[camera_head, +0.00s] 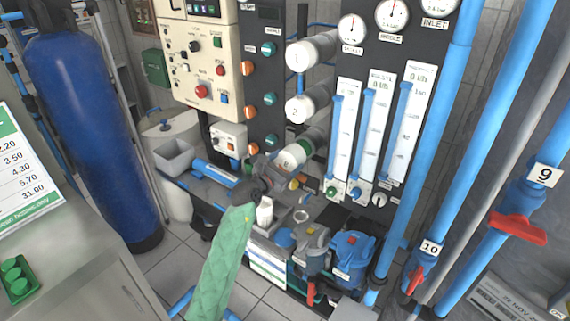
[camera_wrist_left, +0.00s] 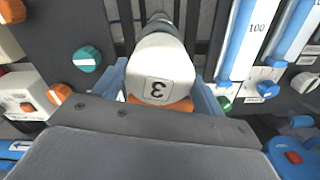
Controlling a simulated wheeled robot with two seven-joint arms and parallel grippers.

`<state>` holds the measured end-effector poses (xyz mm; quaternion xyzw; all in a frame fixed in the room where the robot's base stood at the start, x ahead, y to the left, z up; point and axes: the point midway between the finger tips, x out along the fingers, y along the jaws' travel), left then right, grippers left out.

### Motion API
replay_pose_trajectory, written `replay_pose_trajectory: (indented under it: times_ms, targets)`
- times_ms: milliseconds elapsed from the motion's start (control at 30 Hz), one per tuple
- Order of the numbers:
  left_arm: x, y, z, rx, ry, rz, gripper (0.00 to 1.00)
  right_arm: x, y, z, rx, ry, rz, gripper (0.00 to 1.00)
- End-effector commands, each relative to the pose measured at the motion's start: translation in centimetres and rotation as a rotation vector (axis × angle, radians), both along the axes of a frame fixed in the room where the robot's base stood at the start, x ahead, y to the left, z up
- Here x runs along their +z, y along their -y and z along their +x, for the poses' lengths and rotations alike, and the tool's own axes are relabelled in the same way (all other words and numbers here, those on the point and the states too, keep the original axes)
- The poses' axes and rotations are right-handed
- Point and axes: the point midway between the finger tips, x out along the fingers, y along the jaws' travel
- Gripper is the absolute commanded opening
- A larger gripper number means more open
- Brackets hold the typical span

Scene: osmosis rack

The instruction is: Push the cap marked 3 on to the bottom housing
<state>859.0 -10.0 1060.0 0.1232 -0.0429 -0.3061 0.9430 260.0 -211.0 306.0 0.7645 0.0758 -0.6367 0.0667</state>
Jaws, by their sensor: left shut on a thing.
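The white cap marked 3 (camera_wrist_left: 162,72) fills the middle of the left wrist view, its number upside down. My left gripper (camera_wrist_left: 160,90) is shut on it, with a blue finger on each side. The bottom housing (camera_wrist_left: 162,25) is directly behind the cap, roughly in line with it. I cannot tell whether the cap is fully seated on it. In the head view my left gripper (camera_head: 272,178) is at the lower end of the bottom housing (camera_head: 318,137), and the cap (camera_head: 288,158) shows partly behind the gripper. My right gripper is not in view.
Housings marked 1 (camera_head: 318,48) and 2 (camera_head: 318,98) sit above, both with white ends. Flow meters (camera_head: 372,140) stand just right of the housings. A control box (camera_head: 205,60) is at upper left. Pumps (camera_head: 350,255) and valves lie below my gripper.

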Motion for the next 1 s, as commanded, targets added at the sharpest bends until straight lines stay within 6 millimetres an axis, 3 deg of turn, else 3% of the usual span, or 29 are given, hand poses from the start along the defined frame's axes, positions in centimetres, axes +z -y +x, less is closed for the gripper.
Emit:
replay_pose_trajectory:
  times_ms: [1000]
  targets:
    - [0.0, 1.5, 2.0, 0.0, 0.0, 0.0, 0.47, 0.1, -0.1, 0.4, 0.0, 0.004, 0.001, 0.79]
